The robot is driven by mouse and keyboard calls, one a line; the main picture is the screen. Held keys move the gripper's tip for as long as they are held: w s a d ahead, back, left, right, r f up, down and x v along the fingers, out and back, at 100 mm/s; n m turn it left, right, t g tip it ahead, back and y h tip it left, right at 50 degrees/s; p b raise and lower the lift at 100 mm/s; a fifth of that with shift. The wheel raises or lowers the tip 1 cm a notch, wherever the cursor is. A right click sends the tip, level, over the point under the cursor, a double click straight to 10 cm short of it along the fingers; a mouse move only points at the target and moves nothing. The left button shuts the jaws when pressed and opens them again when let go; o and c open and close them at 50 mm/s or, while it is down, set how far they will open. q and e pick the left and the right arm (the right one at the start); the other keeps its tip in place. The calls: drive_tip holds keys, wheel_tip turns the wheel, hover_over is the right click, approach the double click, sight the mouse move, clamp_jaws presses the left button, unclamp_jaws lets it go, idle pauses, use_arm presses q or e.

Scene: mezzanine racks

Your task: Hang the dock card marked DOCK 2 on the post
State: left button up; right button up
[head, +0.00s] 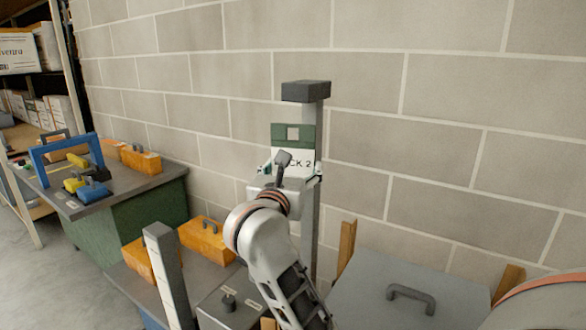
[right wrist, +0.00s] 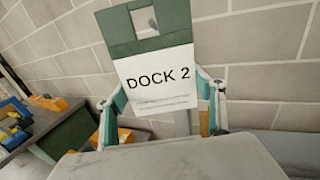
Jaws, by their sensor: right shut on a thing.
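The dock card (head: 279,133) has a green top with a square hole and a white lower part marked DOCK 2. My right gripper (head: 291,172) is shut on the card and holds it upright in front of the grey post (head: 311,222), below its dark cap (head: 305,92). In the right wrist view the card (right wrist: 156,75) sits between the fingers of the gripper (right wrist: 160,97), slightly tilted. Something small and dark shows at the edge of its hole. The card hides part of the post, and I cannot tell whether they touch. My left gripper is out of view.
A block wall (head: 430,120) stands close behind the post. At left a green bench (head: 130,212) bears a blue frame (head: 68,155), yellow and blue padlock-like pieces and orange boxes. More orange boxes (head: 206,238) and a short grey upright (head: 167,270) stand nearer. A grey handled lid (head: 410,293) lies at right.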

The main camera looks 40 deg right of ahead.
drive_tip(key=shift+d, duration=0.25)
drive_tip(key=shift+w+d, duration=0.2)
drive_tip(key=shift+d, duration=0.1)
drive_tip(key=shift+w+d, duration=0.15)
drive_tip(key=shift+d, duration=0.25)
drive_tip(key=shift+w+d, duration=0.1)
drive_tip(key=shift+d, duration=0.05)
idle(0.6)
drive_tip(key=shift+w+d+f, duration=0.1)
drive_tip(key=shift+d, duration=0.25)
drive_tip(key=shift+w+d, duration=0.15)
drive_tip(key=shift+d, duration=0.15)
drive_tip(key=shift+w+d+f+b, duration=0.1)
drive_tip(key=shift+d+f+b, duration=0.05)
drive_tip(key=shift+d+b, duration=0.15)
drive_tip(key=shift+d+f, duration=0.1)
drive_tip(key=shift+d, duration=0.05)
idle(0.4)
idle(0.6)
